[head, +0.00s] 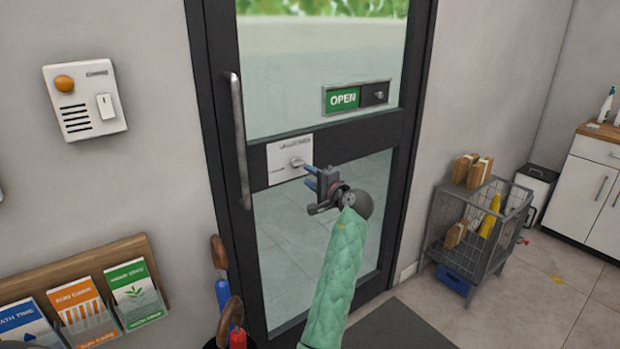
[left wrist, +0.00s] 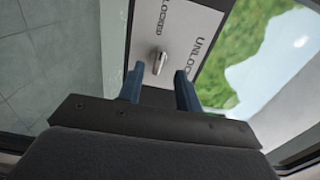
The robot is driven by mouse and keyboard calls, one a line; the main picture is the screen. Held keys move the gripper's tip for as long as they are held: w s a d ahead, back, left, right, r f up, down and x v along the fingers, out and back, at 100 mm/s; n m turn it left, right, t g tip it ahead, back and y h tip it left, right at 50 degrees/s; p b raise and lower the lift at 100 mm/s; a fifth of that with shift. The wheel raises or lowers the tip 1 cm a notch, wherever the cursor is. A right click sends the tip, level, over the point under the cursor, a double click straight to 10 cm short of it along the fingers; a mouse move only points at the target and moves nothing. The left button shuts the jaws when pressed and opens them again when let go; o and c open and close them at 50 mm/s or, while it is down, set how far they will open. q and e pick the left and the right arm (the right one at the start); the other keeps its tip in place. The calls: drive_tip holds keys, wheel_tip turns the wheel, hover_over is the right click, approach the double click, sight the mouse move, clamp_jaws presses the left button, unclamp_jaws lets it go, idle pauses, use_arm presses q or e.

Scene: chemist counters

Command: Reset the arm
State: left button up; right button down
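My left gripper (head: 310,177) is in front of the glass door, at the end of my green-sleeved arm. Its two blue fingers are apart with nothing between them; they also show in the left wrist view (left wrist: 158,90). Just beyond the fingertips is a small metal lock knob (head: 297,163) on a white plate (head: 279,171) on the door. In the left wrist view the knob (left wrist: 158,60) lies ahead of the gap between the fingers, apart from them, with lettering on the plate at both sides. My right gripper is not in view.
The dark-framed door (head: 420,70) has a long vertical handle (head: 238,130) and an OPEN sign (head: 356,97). An umbrella stand (head: 230,338) and a leaflet rack (head: 75,275) are at left. A wire basket (head: 478,235) stands at right, near a white cabinet (head: 590,190).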

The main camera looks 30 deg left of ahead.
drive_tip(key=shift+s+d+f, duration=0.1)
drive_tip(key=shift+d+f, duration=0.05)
use_arm(q)
drive_tip(key=shift+n, duration=0.3)
